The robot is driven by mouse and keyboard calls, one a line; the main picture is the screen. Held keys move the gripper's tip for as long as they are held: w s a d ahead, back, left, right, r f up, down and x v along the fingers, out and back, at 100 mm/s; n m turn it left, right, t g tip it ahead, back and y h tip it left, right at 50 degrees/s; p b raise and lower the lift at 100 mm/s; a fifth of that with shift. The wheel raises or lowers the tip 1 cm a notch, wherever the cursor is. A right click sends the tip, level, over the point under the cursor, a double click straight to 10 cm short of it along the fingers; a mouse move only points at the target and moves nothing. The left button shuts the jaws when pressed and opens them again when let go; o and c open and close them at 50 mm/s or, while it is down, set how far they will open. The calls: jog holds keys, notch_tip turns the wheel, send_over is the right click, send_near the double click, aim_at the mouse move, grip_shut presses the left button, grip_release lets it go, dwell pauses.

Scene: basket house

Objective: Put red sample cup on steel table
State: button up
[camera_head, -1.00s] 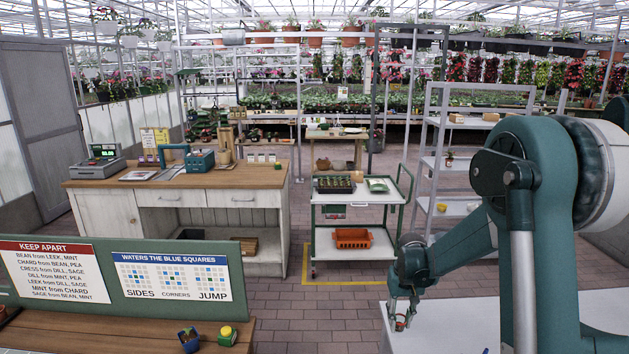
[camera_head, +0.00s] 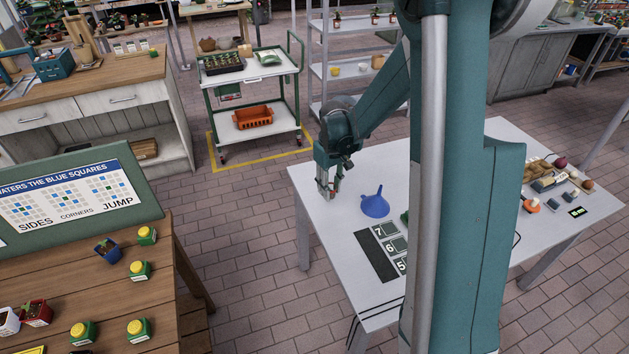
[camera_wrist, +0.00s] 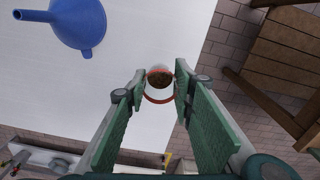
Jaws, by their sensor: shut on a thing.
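My gripper (camera_head: 328,190) is above the left end of the pale grey table (camera_head: 335,225). In the wrist view, my gripper (camera_wrist: 160,85) is shut on a small red-rimmed cup (camera_wrist: 158,99) with brown contents. The cup sits between the fingertips, over or close to the table edge. In the head view the fingers mostly hide the cup. I cannot tell whether its base touches the table. The pale table also fills the left of the wrist view (camera_wrist: 60,95).
A blue funnel (camera_head: 375,203) lies on the table, right of my gripper. A numbered dark strip (camera_head: 377,257) is nearer the front. Several small items, including an orange one (camera_head: 529,206), lie at the table's right. A wooden bench (camera_head: 190,290) with pots stands at front left.

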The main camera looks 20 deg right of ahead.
jog(key=s+d+n, duration=0.3)
jog(key=s, duration=1.2)
jog(key=s+d+n, duration=0.3)
jog(key=s+d, duration=0.1)
jog(key=s, duration=1.1)
jog(key=shift+s+n, duration=0.4)
jog(key=shift+f, duration=0.15)
jog(key=shift+f+b, duration=2.15)
jog(key=shift+f, duration=1.05)
jog(key=shift+f+b, duration=0.45)
jog(key=shift+f, duration=0.1)
jog(key=o, duration=1)
jog(key=shift+r, duration=0.3)
